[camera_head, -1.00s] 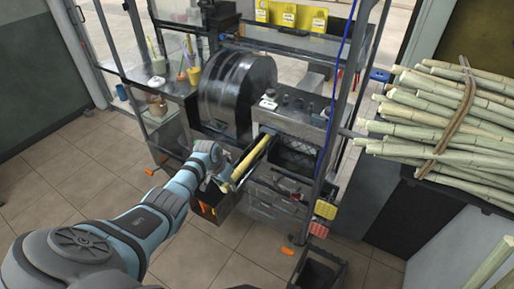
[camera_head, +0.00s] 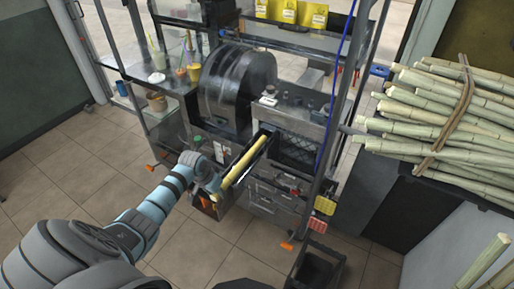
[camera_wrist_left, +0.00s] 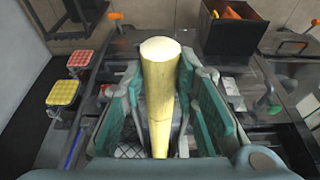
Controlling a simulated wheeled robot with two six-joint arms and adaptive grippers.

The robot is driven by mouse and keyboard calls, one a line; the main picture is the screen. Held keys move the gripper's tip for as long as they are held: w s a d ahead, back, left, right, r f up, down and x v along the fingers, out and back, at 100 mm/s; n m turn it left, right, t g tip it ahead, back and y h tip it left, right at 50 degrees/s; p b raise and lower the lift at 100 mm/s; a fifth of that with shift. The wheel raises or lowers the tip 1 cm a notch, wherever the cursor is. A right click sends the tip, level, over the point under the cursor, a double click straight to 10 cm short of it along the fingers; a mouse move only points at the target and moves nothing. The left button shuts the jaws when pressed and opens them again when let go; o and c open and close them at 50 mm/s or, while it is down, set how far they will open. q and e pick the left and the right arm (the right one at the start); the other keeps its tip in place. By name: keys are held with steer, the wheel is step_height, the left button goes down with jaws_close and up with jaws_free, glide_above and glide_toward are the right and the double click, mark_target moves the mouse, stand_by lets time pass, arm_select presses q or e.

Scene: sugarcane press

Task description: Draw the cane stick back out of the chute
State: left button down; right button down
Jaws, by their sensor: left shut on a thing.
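The pale yellow cane stick (camera_head: 242,163) lies tilted along the narrow dark chute (camera_head: 263,148) at the front of the press. Its upper end runs in toward the machine, where I cannot see how far it reaches. My left gripper (camera_head: 216,184) is at the stick's lower, outer end. In the left wrist view the stick (camera_wrist_left: 158,100) stands between the teal fingers of my left gripper (camera_wrist_left: 160,110), shut on it, with its round end face toward the top. My right gripper is not in view.
A dark bin with orange items (camera_head: 207,207) is below the gripper. The press drum (camera_head: 238,92) stands behind. A cane pile (camera_head: 440,125) is at right. Red and yellow pads (camera_head: 322,207) hang near the metal post. Tiled floor is clear at left.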

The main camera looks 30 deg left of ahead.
arm_select(q)
steer(key=c, duration=1.2)
jaws_free()
steer(key=shift+f, duration=0.15)
